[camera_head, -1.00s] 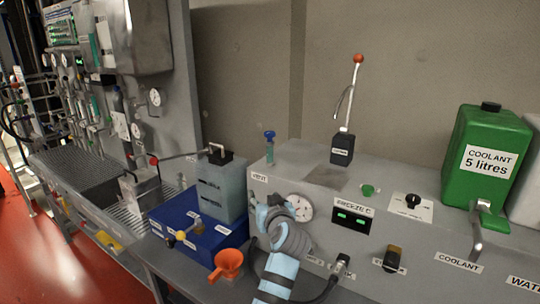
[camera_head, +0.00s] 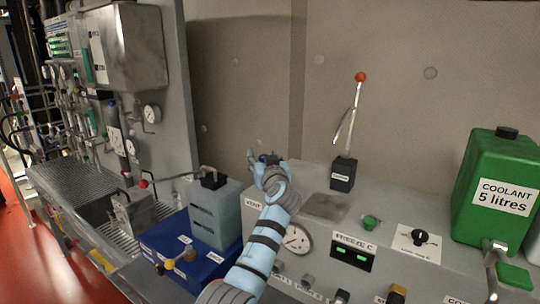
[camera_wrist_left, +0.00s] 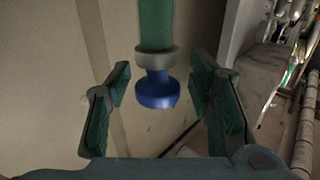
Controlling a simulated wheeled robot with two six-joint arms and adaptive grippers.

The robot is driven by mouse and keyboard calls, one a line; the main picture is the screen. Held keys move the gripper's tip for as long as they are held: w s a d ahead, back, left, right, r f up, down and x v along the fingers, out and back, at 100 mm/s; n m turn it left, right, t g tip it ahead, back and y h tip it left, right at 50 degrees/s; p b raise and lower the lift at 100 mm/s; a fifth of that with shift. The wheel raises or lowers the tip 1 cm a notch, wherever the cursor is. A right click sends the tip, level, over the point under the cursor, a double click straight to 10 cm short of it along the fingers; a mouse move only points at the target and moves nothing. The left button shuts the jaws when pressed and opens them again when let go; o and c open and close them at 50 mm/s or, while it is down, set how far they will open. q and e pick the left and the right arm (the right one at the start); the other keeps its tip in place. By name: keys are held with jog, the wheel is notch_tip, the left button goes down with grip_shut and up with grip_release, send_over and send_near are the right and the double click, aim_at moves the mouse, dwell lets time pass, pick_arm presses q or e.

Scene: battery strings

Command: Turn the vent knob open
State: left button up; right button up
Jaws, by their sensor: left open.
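The vent knob is blue, on a short post above the VENT label (camera_head: 253,205) at the grey console's left end. In the left wrist view the blue knob (camera_wrist_left: 157,92) shows between the fingers, with a grey collar and a green pipe beyond it. My left gripper (camera_wrist_left: 163,95) is open there, with a gap on both sides of the knob. In the head view my left gripper (camera_head: 264,163) is at the knob's place and mostly hides it. Contact cannot be told from there. My right gripper is not in view.
A black-based lever with an orange ball (camera_head: 360,77) stands behind and right on the console. A round dial (camera_head: 297,240) is on the front face beside my arm. A grey canister (camera_head: 214,215) stands left, and a green coolant can (camera_head: 492,190) right.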

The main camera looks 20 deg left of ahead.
pick_arm(q)
jog(key=shift+s+d+r, duration=0.25)
jog(key=shift+s+r, duration=0.05)
jog(key=shift+s, duration=0.1)
jog(key=shift+d, duration=0.1)
jog(key=c, duration=0.3)
jog(key=shift+w, duration=0.1)
jog(key=c, duration=0.8)
jog(key=shift+f, duration=0.1)
jog(key=shift+c, duration=0.2)
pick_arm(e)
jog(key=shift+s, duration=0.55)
